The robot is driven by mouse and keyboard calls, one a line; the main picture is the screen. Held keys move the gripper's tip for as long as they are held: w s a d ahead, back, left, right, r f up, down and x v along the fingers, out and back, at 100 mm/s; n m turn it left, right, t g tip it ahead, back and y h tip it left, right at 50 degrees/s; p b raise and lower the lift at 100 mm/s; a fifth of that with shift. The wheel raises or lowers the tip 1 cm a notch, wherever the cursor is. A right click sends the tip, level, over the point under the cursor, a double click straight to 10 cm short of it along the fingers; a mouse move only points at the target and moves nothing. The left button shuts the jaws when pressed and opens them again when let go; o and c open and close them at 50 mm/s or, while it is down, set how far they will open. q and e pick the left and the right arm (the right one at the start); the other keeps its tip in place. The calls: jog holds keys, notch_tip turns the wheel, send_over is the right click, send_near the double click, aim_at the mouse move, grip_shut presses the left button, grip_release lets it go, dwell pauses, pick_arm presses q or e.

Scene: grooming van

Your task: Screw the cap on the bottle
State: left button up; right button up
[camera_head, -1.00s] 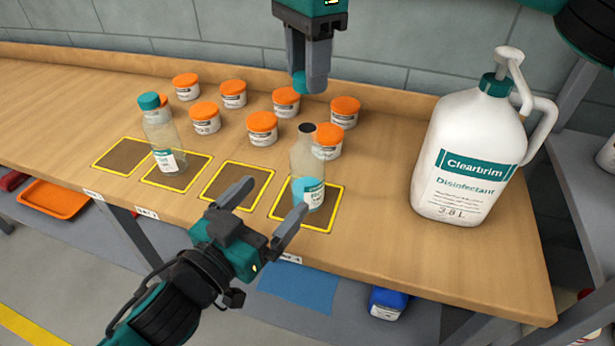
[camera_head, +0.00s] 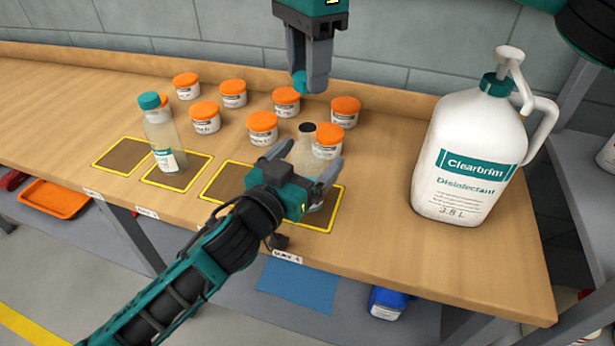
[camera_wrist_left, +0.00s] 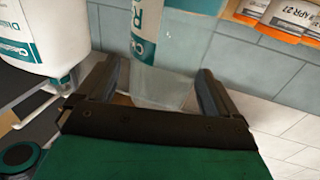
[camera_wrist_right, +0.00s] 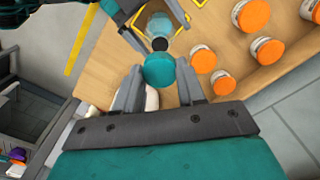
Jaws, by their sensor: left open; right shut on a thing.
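The open bottle (camera_head: 306,145), clear with a dark mouth, stands upright on the rightmost yellow-edged square (camera_head: 318,222). My left gripper (camera_head: 312,155) is open, with its fingers on either side of the bottle; the lower bottle is hidden behind it in the head view. In the left wrist view the bottle (camera_wrist_left: 160,85) shows between the spread fingers, with a gap on the right. My right gripper (camera_head: 308,88) points down above the bottle, shut on the teal cap (camera_head: 299,82). In the right wrist view the cap (camera_wrist_right: 159,70) appears beside the bottle's dark mouth (camera_wrist_right: 159,44).
A bottle with a teal cap (camera_head: 162,135) stands on another marked square to the left. Several orange-lidded jars (camera_head: 262,128) stand close behind the open bottle. A large white disinfectant jug (camera_head: 468,155) stands at the right. The table's front right is clear.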

pick_arm(q)
jog(key=shift+c, duration=0.3)
jog(key=c, duration=1.5)
jog(key=shift+o, duration=0.2)
pick_arm(e)
send_over(307, 127)
jog(key=shift+s+d+f, duration=0.1)
jog(key=shift+f, duration=2.4)
jog(key=shift+f, duration=0.85)
jog(key=shift+f, duration=0.55)
